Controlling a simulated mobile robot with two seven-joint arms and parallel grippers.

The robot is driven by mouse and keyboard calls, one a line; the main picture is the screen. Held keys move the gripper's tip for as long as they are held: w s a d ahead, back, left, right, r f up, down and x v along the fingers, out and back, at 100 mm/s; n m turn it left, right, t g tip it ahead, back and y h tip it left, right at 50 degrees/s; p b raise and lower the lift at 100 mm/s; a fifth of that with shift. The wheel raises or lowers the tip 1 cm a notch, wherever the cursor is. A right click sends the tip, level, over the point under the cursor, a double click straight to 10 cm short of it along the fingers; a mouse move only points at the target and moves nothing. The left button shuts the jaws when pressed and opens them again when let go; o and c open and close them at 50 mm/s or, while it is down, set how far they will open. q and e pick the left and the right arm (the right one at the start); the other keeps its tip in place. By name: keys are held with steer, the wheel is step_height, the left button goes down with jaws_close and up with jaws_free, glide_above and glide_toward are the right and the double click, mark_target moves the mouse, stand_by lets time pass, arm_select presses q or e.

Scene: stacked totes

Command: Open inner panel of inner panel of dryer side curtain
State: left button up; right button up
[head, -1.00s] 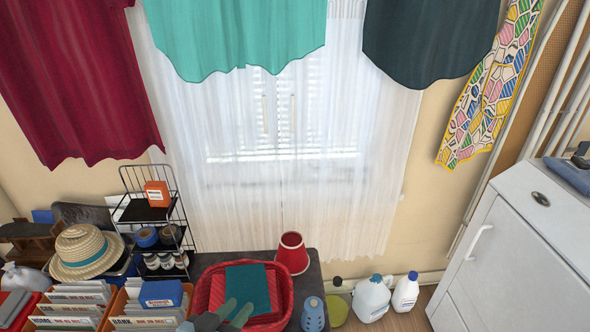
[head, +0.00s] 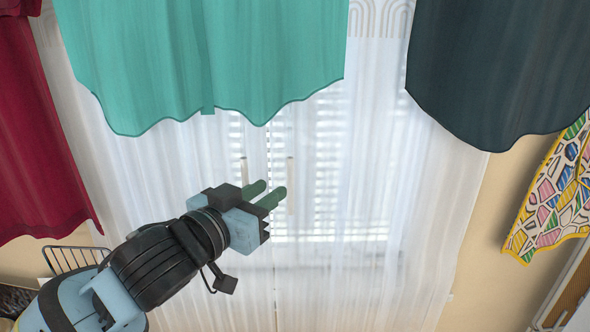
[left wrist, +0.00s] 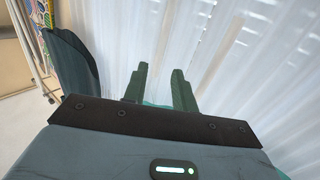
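White sheer curtains (head: 370,170) hang over the window in the head view. Their two panels appear to meet near a vertical line at the middle. Two pale vertical handles show faintly through them. My left gripper (head: 272,191) is raised in front of the sheers near that middle line. Its two green fingers are apart with nothing seen held. In the left wrist view the fingers (left wrist: 160,75) point at the white sheer fabric (left wrist: 235,65); whether they touch it is unclear. My right gripper is not in view.
A teal cloth (head: 200,60) hangs just above my left gripper. A dark cloth (head: 500,70) and a patterned cloth (head: 555,195) hang at the right, a dark red cloth (head: 35,140) at the left. A wire rack (head: 75,257) stands at lower left.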

mark_target(288, 175)
arm_select(q)
steer(key=shift+r+x, duration=0.1)
steer(key=shift+x, duration=1.8)
steer(key=shift+r+x, duration=0.15)
steer(key=shift+x, duration=1.7)
steer(key=shift+c, duration=0.5)
jaws_close()
